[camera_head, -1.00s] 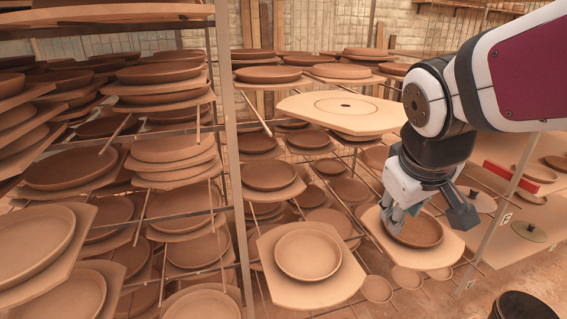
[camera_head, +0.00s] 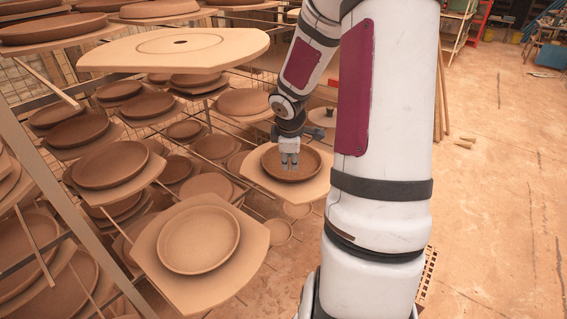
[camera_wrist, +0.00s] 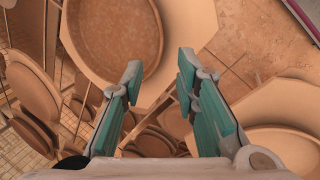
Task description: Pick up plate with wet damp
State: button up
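A darker brown, damp-looking round plate (camera_head: 297,174) lies on a pale board (camera_head: 258,168) on the rack, in the middle of the head view. My gripper (camera_head: 289,167) points down over this plate, and its fingers cover part of it. In the wrist view the two teal-padded fingers (camera_wrist: 161,68) are apart with nothing between them. A brown round plate (camera_wrist: 112,38) on a pale board lies just beyond the fingertips, to the upper left. I cannot tell from the head view how high the fingers are above the plate.
A lighter plate (camera_head: 198,240) on a board (camera_head: 160,268) sits nearer, to the lower left. A large pale board (camera_head: 128,51) juts out above left. Several plates fill the rack, with thin rods and a metal post (camera_head: 62,195) between. Open floor (camera_head: 490,200) lies right.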

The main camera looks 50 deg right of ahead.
aim_at(291, 185)
jog(key=b+x, duration=0.4)
jog(key=x, duration=0.8)
jog(key=shift+d+f+b, duration=0.1)
jog(key=shift+f+b, duration=0.05)
jog(key=shift+b, duration=0.15)
grip_shut()
